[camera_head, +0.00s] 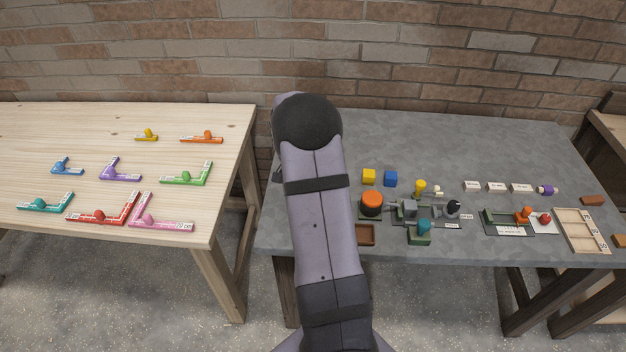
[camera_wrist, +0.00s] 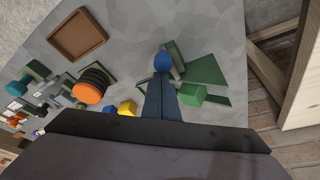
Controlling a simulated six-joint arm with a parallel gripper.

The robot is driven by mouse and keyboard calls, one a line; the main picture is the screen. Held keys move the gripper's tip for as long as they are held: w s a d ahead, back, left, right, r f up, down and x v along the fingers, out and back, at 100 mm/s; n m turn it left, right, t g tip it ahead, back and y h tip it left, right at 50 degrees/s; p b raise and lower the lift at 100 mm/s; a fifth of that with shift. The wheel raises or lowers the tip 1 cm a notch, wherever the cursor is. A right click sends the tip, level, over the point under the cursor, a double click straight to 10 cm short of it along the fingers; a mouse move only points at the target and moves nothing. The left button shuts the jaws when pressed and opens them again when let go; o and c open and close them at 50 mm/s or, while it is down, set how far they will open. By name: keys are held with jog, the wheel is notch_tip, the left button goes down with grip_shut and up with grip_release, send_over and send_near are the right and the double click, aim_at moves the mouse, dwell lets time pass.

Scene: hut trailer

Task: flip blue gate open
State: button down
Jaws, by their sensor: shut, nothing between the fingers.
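A round blue knob (camera_wrist: 162,62), which I take to be part of the blue gate, shows in the wrist view among dark green plates (camera_wrist: 203,71). The rest of the gate is hidden or hard to make out. My gripper (camera_wrist: 162,80) is shut and empty, its slim dark fingers pointing at the knob. The fingertips overlap the knob's near edge in the picture; I cannot tell whether they touch it. In the head view my arm hides the gripper and the gate.
A light green block (camera_wrist: 192,95) lies just right of my fingers. An orange-topped round part (camera_wrist: 88,92), a yellow cube (camera_head: 369,176) and a blue cube (camera_head: 390,178) stand nearby. A brown tray (camera_wrist: 77,35) lies farther off. The grey table (camera_head: 450,140) is clear at the back.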

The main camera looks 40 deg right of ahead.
jog(key=shift+s+a+f+b, duration=0.1)
jog(key=shift+s+a+b, duration=0.2)
jog(key=shift+s+a, duration=0.35)
jog(key=shift+s, duration=0.1)
jog(key=d, duration=0.5)
jog(key=b+v, duration=0.2)
jog(key=v, duration=0.8)
jog(key=shift+w+a, duration=0.35)
jog(key=shift+w, duration=0.15)
